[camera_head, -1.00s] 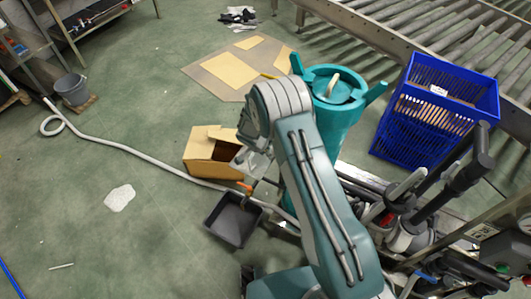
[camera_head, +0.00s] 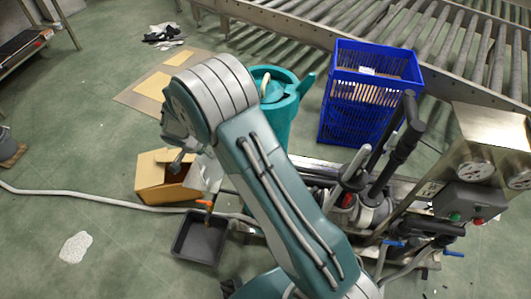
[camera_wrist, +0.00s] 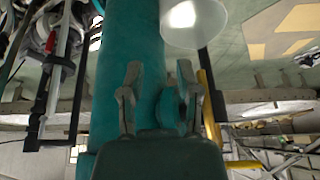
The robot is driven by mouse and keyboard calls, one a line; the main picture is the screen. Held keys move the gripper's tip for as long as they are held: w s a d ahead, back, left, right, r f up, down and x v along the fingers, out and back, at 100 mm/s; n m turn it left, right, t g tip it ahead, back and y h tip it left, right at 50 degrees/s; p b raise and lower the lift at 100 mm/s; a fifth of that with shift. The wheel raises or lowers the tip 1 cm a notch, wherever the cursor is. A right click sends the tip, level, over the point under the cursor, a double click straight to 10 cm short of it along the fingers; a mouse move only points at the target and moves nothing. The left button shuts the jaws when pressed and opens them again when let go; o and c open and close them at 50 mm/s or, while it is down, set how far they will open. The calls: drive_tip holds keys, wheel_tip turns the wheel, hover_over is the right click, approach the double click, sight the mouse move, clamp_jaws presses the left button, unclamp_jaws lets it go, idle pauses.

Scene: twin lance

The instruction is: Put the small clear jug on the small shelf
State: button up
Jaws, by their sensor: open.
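A clear, whitish round vessel (camera_wrist: 193,22), which may be the small clear jug, shows at the top of the wrist view, cut off by the frame. A clear piece (camera_head: 207,174) also shows beside the cardboard box in the head view; I cannot tell if it is the same thing. My gripper (camera_wrist: 158,95) is open and empty, its fingers apart in front of a teal surface. The vessel is beyond the fingertips in the picture, apart from them. In the head view my arm hides most of the gripper. I cannot pick out the small shelf for certain.
A teal bin (camera_head: 281,112) stands behind my arm, with a blue crate (camera_head: 369,97) to its right. An open cardboard box (camera_head: 150,181) and a dark tray (camera_head: 199,238) lie left of my arm. A gauge panel (camera_head: 492,150) is at right. Floor at left is mostly clear.

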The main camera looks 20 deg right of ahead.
drive_tip(key=s+d+r+n, duration=0.1)
drive_tip(key=s+d+r, duration=0.2)
drive_tip(key=r, duration=0.4)
drive_tip(key=s+d+r+n+y, duration=0.1)
drive_tip(key=s+d+r+n, duration=0.2)
drive_tip(key=r, duration=0.5)
drive_tip(key=s+d+r, duration=0.3)
drive_tip(key=s+r, duration=0.1)
drive_tip(key=r, duration=0.3)
drive_tip(key=s+d+r+n+t+y, duration=0.1)
drive_tip(key=s+d+r+n, duration=0.1)
drive_tip(key=s, duration=0.8)
drive_tip(key=s+d+r+n+t+y, duration=0.1)
drive_tip(key=s+r+n, duration=0.4)
drive_tip(key=s, duration=0.6)
drive_tip(key=shift+d+r+t, duration=0.4)
drive_tip(key=shift+r, duration=0.25)
drive_tip(key=shift+w+a, duration=0.15)
drive_tip(key=shift+a, duration=0.05)
